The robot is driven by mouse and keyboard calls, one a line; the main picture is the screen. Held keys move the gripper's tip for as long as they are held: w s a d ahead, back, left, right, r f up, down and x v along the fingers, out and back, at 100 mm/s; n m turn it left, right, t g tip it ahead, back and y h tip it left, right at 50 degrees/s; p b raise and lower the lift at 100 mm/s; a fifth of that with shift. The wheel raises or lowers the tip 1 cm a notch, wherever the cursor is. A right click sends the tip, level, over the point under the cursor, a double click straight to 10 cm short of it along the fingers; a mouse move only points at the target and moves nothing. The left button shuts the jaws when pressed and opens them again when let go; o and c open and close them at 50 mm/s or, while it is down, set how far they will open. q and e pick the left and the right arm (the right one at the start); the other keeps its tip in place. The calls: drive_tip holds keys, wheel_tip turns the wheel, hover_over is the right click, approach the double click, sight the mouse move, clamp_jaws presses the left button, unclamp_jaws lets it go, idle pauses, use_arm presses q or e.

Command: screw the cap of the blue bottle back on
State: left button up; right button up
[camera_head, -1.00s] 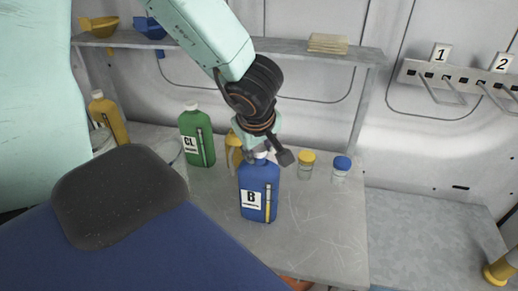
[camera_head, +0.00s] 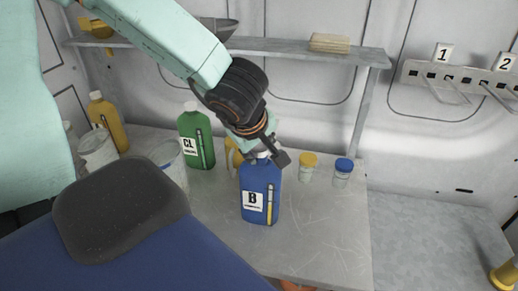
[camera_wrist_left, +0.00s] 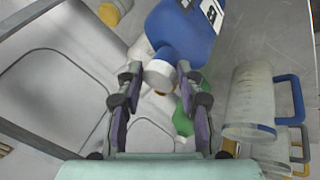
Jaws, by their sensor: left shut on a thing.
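The blue bottle (camera_head: 260,180), labelled B, stands upright on the grey table, and its lower body with the label faces me. My left gripper (camera_head: 264,156) comes down over its top. In the left wrist view, the white cap (camera_wrist_left: 158,76) sits between the two fingertips of my left gripper (camera_wrist_left: 158,72), at the neck of the blue bottle (camera_wrist_left: 182,32). The gripper is shut on the cap. The fingers hide the neck in the head view, so I cannot tell how far the threads are engaged. My right gripper is not in view.
A green bottle (camera_head: 196,138) and a yellow bottle (camera_head: 107,122) stand to the left. Small jars with a yellow lid (camera_head: 308,160) and a blue lid (camera_head: 343,165) stand to the right. A shelf (camera_head: 290,48) runs behind. The front right of the table (camera_head: 320,235) is clear.

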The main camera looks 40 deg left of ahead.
use_arm(q)
drive_tip(key=shift+w+d+p, duration=0.1)
drive_tip(key=shift+w+p, duration=0.1)
drive_tip(key=shift+p, duration=0.35)
idle(0.9)
drive_tip(key=shift+s+f, duration=0.15)
drive_tip(key=shift+f, duration=0.05)
idle(0.5)
drive_tip(key=shift+f, duration=0.3)
drive_tip(key=o, duration=1.1)
drive_tip(key=o, duration=0.3)
